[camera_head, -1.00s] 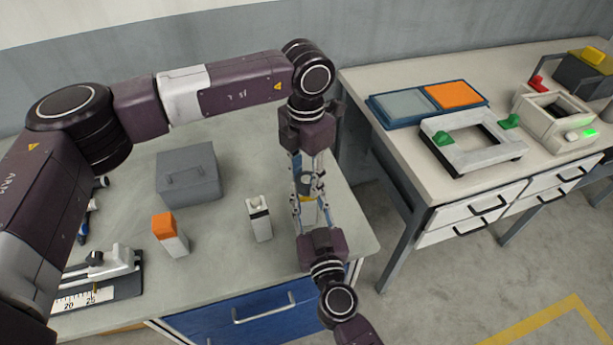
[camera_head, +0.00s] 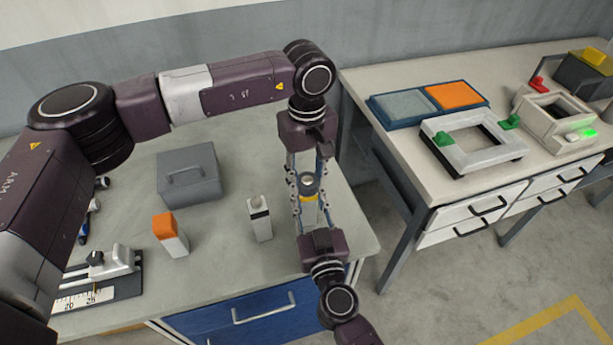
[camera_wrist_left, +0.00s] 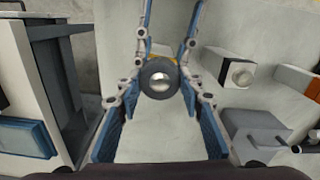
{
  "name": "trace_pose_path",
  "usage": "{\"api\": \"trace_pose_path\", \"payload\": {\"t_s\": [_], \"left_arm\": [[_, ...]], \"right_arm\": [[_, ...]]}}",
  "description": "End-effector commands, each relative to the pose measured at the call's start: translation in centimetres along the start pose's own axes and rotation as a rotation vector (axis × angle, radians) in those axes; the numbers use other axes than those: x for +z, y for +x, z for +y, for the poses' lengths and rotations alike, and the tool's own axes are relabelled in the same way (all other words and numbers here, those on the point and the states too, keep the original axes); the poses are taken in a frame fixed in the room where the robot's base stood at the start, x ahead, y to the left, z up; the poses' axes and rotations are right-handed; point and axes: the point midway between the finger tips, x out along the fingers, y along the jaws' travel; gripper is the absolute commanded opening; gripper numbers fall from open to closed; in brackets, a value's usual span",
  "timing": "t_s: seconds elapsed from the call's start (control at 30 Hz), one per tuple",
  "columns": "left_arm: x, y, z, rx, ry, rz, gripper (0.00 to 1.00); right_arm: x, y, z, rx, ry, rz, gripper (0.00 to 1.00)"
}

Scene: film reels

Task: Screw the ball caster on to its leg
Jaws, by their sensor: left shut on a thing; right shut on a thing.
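The ball caster (camera_head: 308,182), a dark ring around a shiny ball, sits at the end of its leg (camera_head: 310,212), which shows a yellowish part. In the left wrist view the caster (camera_wrist_left: 160,79) faces the camera. I cannot tell how far its thread is seated. My left gripper (camera_head: 306,180) comes from the far side, shut on the caster, with its blue-padded fingers on either side. My right gripper (camera_head: 311,197) comes from the near side, shut on the leg. The fingers partly hide where caster and leg meet.
On the bench stand a white block with a dark band (camera_head: 260,218), an orange-topped block (camera_head: 170,234), a grey box (camera_head: 188,176) and a splicer-like device with a scale (camera_head: 105,275). A second table (camera_head: 410,170) at the right holds trays and fixtures.

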Motion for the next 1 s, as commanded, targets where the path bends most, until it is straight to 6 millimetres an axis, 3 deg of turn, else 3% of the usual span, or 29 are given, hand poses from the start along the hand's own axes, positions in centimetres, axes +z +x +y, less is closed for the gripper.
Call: {"api": "trace_pose_path", "payload": {"t_s": [0.5, 0.67, 0.7, 0.83, 1.0], "left_arm": [[-0.07, -0.03, 0.18, 0.001, 0.894, 0.005, 0.1], [-0.07, -0.03, 0.18, 0.001, 0.892, 0.005, 0.1], [-0.08, -0.04, 0.18, 0.001, 0.892, 0.005, 0.39], [-0.04, -0.01, 0.16, 0.001, 0.891, 0.004, 0.54], [0.01, 0.04, 0.14, 0.0, 0.89, 0.002, 0.55]], "right_arm": [[0.1, -0.05, -0.03, -0.001, -0.001, -0.002, 0.0], [0.1, -0.06, -0.04, -0.001, -0.001, -0.002, 0.0], [0.1, -0.06, -0.04, -0.001, -0.001, -0.002, 0.0], [0.11, -0.05, -0.04, -0.001, 0.0, -0.002, 0.0], [0.1, -0.05, -0.04, -0.001, 0.0, -0.002, 0.0]]}}
